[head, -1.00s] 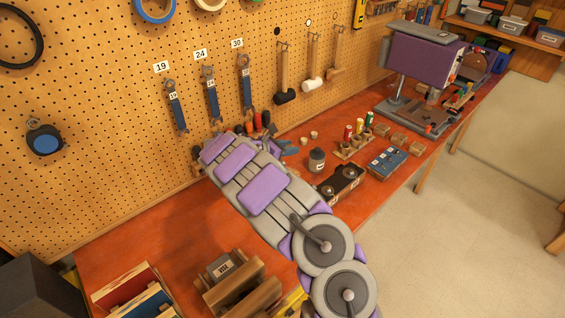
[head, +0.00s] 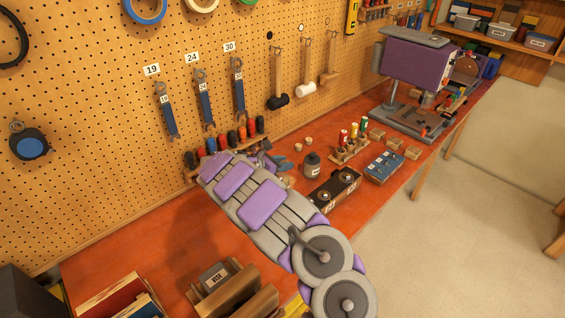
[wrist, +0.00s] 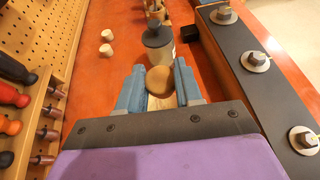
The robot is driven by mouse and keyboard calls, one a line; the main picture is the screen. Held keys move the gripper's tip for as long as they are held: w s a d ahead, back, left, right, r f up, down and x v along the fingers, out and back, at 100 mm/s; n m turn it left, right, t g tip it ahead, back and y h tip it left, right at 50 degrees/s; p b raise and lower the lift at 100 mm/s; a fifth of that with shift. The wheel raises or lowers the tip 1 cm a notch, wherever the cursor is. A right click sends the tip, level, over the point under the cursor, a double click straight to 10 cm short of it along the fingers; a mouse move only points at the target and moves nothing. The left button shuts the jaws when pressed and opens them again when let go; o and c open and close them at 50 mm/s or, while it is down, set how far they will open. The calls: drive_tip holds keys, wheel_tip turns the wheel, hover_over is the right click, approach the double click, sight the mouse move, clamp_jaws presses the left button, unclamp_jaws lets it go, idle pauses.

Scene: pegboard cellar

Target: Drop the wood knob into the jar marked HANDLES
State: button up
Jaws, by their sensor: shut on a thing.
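My gripper (wrist: 160,90) is shut on the wood knob (wrist: 159,80), a round tan piece between its two blue fingers. In the head view my gripper (head: 277,163) shows only in part past my arm, and the knob cannot be made out. A small grey jar (head: 312,168) with a dark top and a pale label stands on the red bench, right of my gripper. It also shows in the wrist view (wrist: 158,42), just beyond the knob and partly covered by it. The label is too small to read.
Two small pale pegs (wrist: 107,42) stand left of the jar. A dark bar with bolts (wrist: 265,62) runs along its right. A rack of screwdrivers (wrist: 40,112) lines the pegboard on the left. A holder with coloured bottles (head: 350,146) stands behind the jar.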

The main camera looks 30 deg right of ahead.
drive_tip(key=o, duration=1.1)
drive_tip(key=p+v, duration=0.2)
drive_tip(key=v, duration=1.5)
drive_tip(key=shift+a, duration=0.25)
